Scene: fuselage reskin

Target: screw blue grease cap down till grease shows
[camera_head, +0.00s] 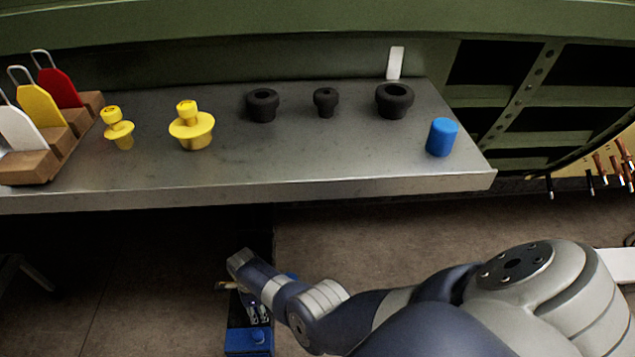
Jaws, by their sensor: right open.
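The blue grease cap (441,137) is a plain blue cylinder standing upright at the right end of the grey metal shelf (330,185). No grease shows on it from here. My right arm comes in from the right. My right gripper (258,314) is open, low in front of the shelf and well below and to the left of the cap, not touching it. Its fingertips are small and dark in this view. My left gripper is not in view.
Two yellow plugs (191,126) and three black plugs (262,105) stand on the shelf. At its left end a wooden rack (75,139) holds white, yellow and red tags. A blue object (248,341) lies low by my right gripper. Shelf space in front of the plugs is clear.

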